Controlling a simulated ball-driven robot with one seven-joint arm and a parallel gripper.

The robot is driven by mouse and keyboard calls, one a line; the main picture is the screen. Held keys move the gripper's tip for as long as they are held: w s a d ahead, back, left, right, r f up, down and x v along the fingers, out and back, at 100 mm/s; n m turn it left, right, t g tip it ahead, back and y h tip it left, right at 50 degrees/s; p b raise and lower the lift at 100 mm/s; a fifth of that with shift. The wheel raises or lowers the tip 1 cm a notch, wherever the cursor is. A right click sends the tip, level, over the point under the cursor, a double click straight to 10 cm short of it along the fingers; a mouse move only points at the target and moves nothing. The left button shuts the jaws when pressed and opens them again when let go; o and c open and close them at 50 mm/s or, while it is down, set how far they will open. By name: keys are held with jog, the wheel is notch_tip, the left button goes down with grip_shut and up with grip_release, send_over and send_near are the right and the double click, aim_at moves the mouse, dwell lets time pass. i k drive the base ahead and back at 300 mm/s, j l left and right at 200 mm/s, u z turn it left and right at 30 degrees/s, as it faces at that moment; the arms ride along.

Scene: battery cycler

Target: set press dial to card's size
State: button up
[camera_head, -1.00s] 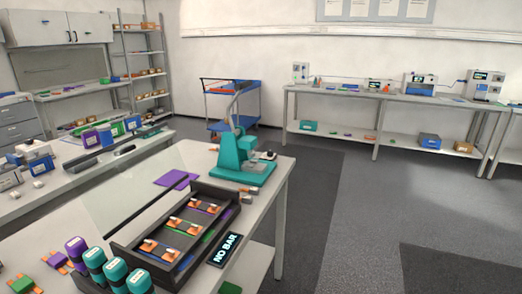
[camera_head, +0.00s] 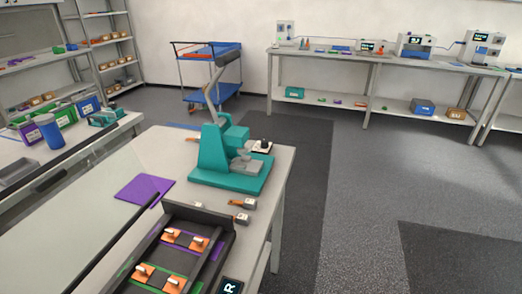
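A teal press (camera_head: 215,155) with a raised grey lever (camera_head: 212,85) stands on a teal base (camera_head: 235,176) near the far end of the near table. A small pale block with a black knob (camera_head: 262,146) sits behind the base to the right; I cannot tell whether it is the press dial. No size marking is readable. A dark sign (camera_head: 230,286) at the bottom edge is mostly cut off, with one light letter showing; I cannot tell whether it is the card. My gripper is not in view.
A dark tray (camera_head: 203,216) with orange pieces lies in front of the press. A purple mat (camera_head: 144,190) lies to its left. Small orange-and-grey pieces (camera_head: 241,204) lie near the table's right edge. A blue trolley (camera_head: 208,72) stands behind. The floor (camera_head: 350,190) at right is open.

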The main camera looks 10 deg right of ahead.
aim_at(264, 145)
jog(key=i+l+u, duration=0.2)
jog(key=l, duration=0.4)
jog(key=l+u, duration=0.2)
jog(key=l, duration=0.35)
jog(key=i+l+u, duration=0.2)
jog(key=l, duration=0.4)
jog(key=k, duration=0.1)
